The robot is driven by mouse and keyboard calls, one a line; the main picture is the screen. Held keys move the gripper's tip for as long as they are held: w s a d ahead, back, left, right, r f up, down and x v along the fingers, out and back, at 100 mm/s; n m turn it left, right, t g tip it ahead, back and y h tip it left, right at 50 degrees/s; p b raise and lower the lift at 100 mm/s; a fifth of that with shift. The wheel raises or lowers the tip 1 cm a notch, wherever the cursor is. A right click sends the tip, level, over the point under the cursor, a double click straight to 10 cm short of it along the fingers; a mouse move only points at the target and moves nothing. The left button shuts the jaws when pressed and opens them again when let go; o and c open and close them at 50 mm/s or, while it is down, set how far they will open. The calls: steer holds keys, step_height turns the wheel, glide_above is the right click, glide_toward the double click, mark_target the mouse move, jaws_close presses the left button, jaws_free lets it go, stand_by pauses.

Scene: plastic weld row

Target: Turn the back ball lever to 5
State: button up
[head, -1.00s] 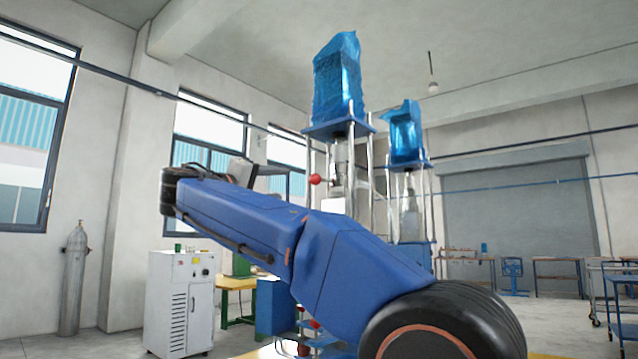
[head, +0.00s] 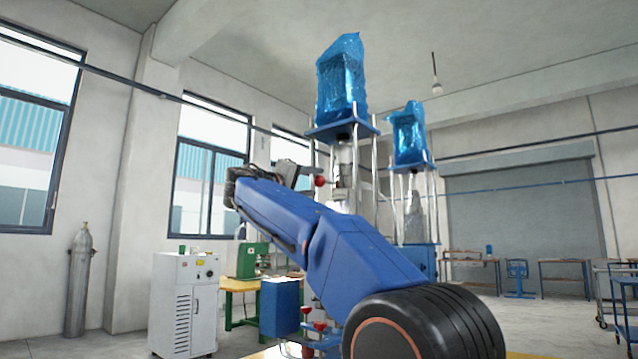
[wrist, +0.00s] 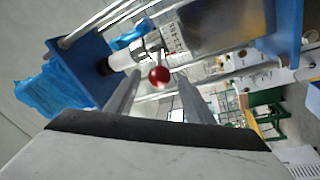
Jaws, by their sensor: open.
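A ball lever with a red ball (wrist: 159,76) shows in the wrist view, its short metal stem running to a collar. A pale plate with small dark markings (wrist: 173,38) sits beside it; I cannot read the numbers or the lever's setting. In the head view the red ball (head: 320,181) is on the nearer blue machine. My gripper (wrist: 158,82) is open, its two fingers on either side of the ball in the picture; I cannot tell whether they touch it. My gripper in the head view (head: 308,170) reaches toward the ball from the left.
The nearer machine has upright metal rods and a blue plate (head: 342,129). A second, similar machine (head: 410,165) stands behind right. Lower red knobs (head: 320,326) show below my arm. A white cabinet (head: 185,300) stands left.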

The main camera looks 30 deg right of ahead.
mark_target(316, 182)
steer(key=shift+x, duration=1.9)
steer(key=shift+s, duration=0.1)
jaws_close()
